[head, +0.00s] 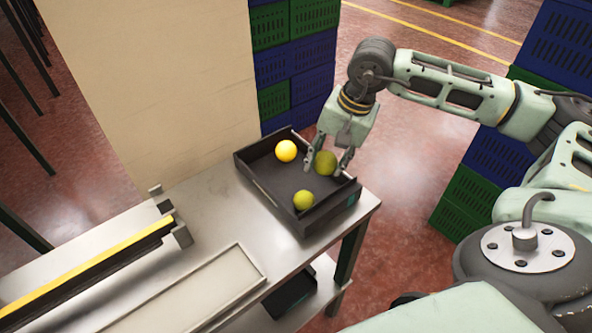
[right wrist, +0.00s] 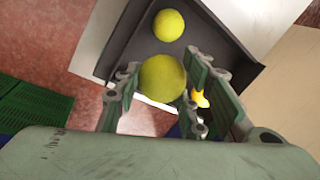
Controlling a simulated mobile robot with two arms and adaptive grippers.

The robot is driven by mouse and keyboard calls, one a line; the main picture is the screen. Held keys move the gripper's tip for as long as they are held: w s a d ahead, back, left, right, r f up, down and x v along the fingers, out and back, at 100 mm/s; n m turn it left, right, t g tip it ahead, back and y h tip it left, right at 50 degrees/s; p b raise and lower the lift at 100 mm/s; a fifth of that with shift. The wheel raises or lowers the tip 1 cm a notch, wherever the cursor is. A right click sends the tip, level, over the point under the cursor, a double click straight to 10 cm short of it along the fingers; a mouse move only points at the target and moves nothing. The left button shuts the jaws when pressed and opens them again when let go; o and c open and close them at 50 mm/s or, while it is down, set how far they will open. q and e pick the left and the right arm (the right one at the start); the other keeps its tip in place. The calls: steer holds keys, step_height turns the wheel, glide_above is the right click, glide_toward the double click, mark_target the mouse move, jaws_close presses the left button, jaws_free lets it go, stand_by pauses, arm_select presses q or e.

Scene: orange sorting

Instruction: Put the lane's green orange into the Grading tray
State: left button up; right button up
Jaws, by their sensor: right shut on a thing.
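My right gripper (head: 326,167) is shut on a green orange (head: 325,162), which also shows between the fingers in the right wrist view (right wrist: 162,78). It holds the orange at the right side of the black tray (head: 334,207). The head view does not settle whether the orange touches the tray floor. A second, yellow-green orange (head: 303,199) lies inside near the front corner. A yellow orange (head: 286,151) lies toward the back left; in the right wrist view a finger partly hides it (right wrist: 201,98). My left gripper is out of view.
The tray stands at the end of a metal table (head: 220,212). A yellow-striped rail (head: 90,262) and a shallow pale panel (head: 190,292) lie at the lower left. Green and blue crates (head: 292,50) are stacked behind, with more at the right (head: 470,200). A beige wall panel (head: 160,80) stands behind the table.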

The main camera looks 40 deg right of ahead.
steer(key=w+a+f+p, duration=0.1)
steer(key=w, duration=0.1)
steer(key=w+f, duration=0.2)
steer(key=w, duration=0.1)
steer(key=w+a+f+p, duration=0.1)
steer(key=w+f, duration=0.1)
steer(key=w, duration=0.1)
steer(key=shift+w+a+p, duration=0.15)
steer(key=shift+a+p, duration=0.15)
steer(key=x, duration=0.1)
steer(key=p+x, duration=0.1)
steer(key=x, duration=0.1)
steer(key=shift+s+d+f+p, duration=0.2)
steer(key=shift+s+d+p, duration=0.05)
steer(key=shift+s+p, duration=0.1)
steer(key=shift+f, duration=0.5)
steer(key=shift+f, duration=0.1)
steer(key=o, duration=1.2)
